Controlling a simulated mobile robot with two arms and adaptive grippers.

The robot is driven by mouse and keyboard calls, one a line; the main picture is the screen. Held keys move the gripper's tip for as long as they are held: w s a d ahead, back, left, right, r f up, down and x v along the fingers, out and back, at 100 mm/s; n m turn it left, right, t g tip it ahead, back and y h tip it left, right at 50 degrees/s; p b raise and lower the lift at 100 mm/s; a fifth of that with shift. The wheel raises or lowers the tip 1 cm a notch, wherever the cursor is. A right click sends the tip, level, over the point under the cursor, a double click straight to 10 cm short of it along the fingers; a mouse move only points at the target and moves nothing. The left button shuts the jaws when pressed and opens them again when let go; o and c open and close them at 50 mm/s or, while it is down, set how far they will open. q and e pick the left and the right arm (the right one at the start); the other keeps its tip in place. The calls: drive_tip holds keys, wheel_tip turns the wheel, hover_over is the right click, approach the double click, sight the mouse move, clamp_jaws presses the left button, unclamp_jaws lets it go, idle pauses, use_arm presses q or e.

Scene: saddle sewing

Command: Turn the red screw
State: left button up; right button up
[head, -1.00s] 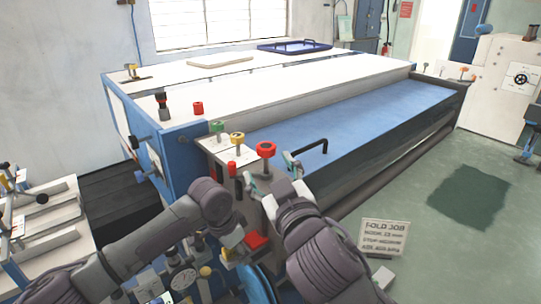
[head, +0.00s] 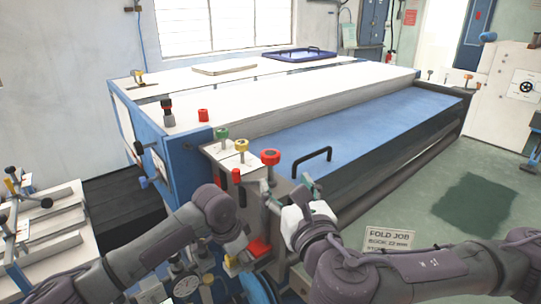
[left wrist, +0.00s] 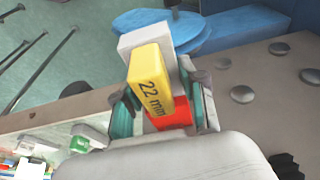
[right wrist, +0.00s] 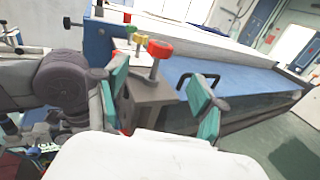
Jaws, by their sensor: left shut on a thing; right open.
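The red screw (head: 270,157) has a round red head on a metal stem. It stands upright at the front corner of the machine, and the right wrist view shows it too (right wrist: 159,49). My right gripper (head: 287,186) is open and empty, just in front of the screw and lower than its head. In the right wrist view the screw shows between and beyond the teal fingers (right wrist: 160,90). My left gripper (left wrist: 160,100) is shut on a yellow block marked 22 mm (left wrist: 150,80), with a red part below it.
A green knob (head: 222,133) and a yellow knob (head: 241,145) stand left of the screw. A black handle (head: 313,160) rises from the blue panel (head: 370,135) at right. A sign reading FOLD JOB (head: 389,240) stands below. The floor at right is open.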

sight(268, 160)
drive_tip(key=x, duration=1.2)
drive_tip(key=c, duration=1.2)
drive_tip(key=shift+o, duration=0.2)
drive_tip(key=shift+m+h, duration=0.3)
drive_tip(key=shift+h, duration=0.3)
drive_tip(key=shift+m+h, duration=0.6)
drive_tip(key=shift+h, duration=0.4)
drive_tip(key=shift+m+h, duration=1.9)
drive_tip(key=shift+h, duration=1)
